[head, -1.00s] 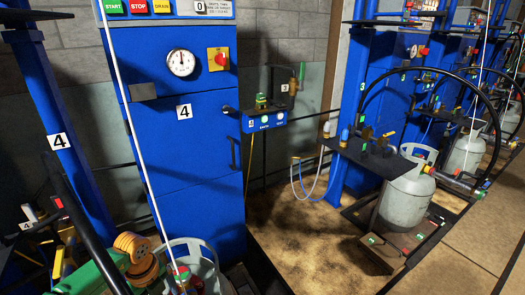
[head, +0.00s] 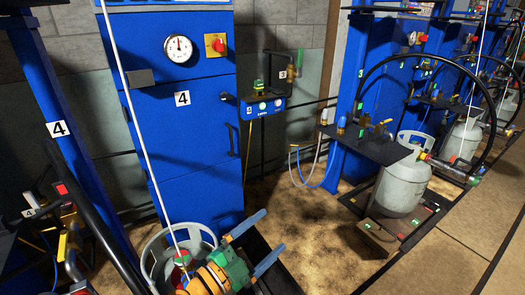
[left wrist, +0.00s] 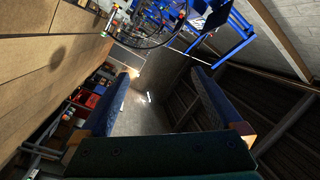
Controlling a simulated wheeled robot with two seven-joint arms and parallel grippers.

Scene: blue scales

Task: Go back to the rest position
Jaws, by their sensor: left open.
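My left gripper (head: 273,230) is at the bottom of the head view, with a green and orange body and two blue fingers. The fingers are spread apart and empty, pointing up and right. The gripper overlaps the right edge of a grey gas cylinder (head: 151,262) in the picture; I cannot tell whether they touch. In the left wrist view, the two blue fingers (left wrist: 160,75) are wide apart with nothing between them. My right gripper is not in view.
The blue cabinet (head: 195,140) marked 4 stands behind the gripper, with a gauge (head: 178,48) and a red-yellow switch (head: 216,46). A blue post (head: 55,115) is at left. Another grey cylinder (head: 402,188) stands at right. Brown floor (head: 310,225) lies clear between the stations.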

